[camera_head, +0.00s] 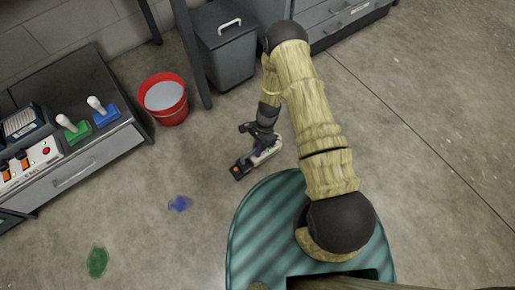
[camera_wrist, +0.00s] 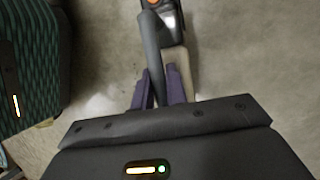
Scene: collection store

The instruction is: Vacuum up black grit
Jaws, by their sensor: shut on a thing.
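My gripper (camera_head: 262,132) is shut on a small hand-held vacuum (camera_head: 264,155), low over the floor just beyond my base. The vacuum has a pale body, dark parts and an orange spot near its far end. In the wrist view, my gripper's two dark purple fingers (camera_wrist: 158,88) close around its grey handle (camera_wrist: 151,38). Its cream body shows beside the handle, and its far end is cut off by the top edge. I see no black grit in either view. A blue patch (camera_head: 180,204) and a green patch (camera_head: 97,261) mark the floor to the left.
A red bucket (camera_head: 174,116) with pale grey contents stands near a low cabinet (camera_head: 92,160). On that cabinet are green and blue tools with white knobs and an orange-switched box (camera_head: 30,160). A grey lidded bin (camera_head: 226,60) stands behind. The floor at right is clear.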

